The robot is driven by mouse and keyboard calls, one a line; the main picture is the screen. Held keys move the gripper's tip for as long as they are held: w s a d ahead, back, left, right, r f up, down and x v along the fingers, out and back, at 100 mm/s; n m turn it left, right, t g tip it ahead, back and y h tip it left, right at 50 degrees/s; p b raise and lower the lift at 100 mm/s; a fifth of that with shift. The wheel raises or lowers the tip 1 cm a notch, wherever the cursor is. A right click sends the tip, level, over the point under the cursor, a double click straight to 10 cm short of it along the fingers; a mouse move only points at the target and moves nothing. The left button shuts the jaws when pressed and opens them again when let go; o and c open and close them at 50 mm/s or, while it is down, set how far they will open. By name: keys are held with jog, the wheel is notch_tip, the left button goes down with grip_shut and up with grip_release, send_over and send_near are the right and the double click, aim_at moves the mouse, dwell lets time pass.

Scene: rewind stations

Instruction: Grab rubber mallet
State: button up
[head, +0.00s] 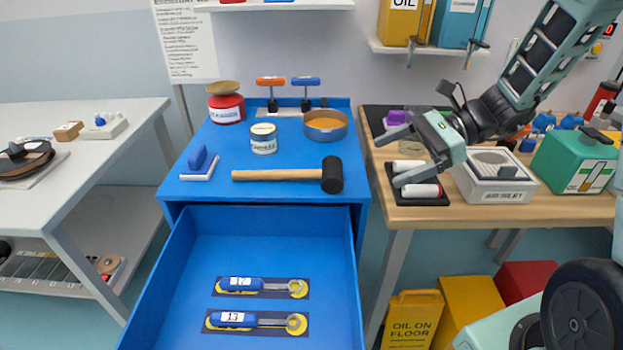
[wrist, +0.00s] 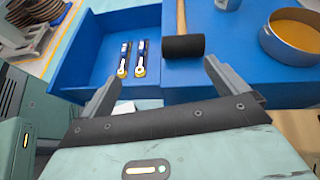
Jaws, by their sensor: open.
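The rubber mallet (head: 290,174) lies flat on the blue cabinet top near its front edge. Its wooden handle points left and its black head is at the right. In the wrist view the mallet's black head (wrist: 184,46) shows beyond my fingers, with part of the handle above it. My gripper (head: 398,157) is to the right of the mallet in the head view, above the wooden bench. Its two fingers are apart with nothing between them. In the wrist view my gripper (wrist: 158,80) is also spread and empty.
The blue drawer (head: 270,220) stands open below the mallet with two wrenches (head: 262,286) inside. A round pan (head: 325,126), a white can (head: 263,138) and a blue-handled brush (head: 200,163) stand near the mallet. An air inkjet box (head: 494,178) sits on the bench.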

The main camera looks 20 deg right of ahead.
jog(key=w+d+m+t, duration=0.2)
jog(key=d, duration=0.1)
send_near(323, 170)
jog(key=x, duration=0.2)
jog(key=f+x, duration=0.1)
jog(key=x, duration=0.1)
jog(key=shift+s+a+f, duration=0.1)
jog(key=shift+a, duration=0.05)
jog(key=shift+p+x, duration=0.45)
jog(key=shift+x, duration=2.35)
jog(key=shift+r, duration=0.2)
jog(key=c, duration=1.3)
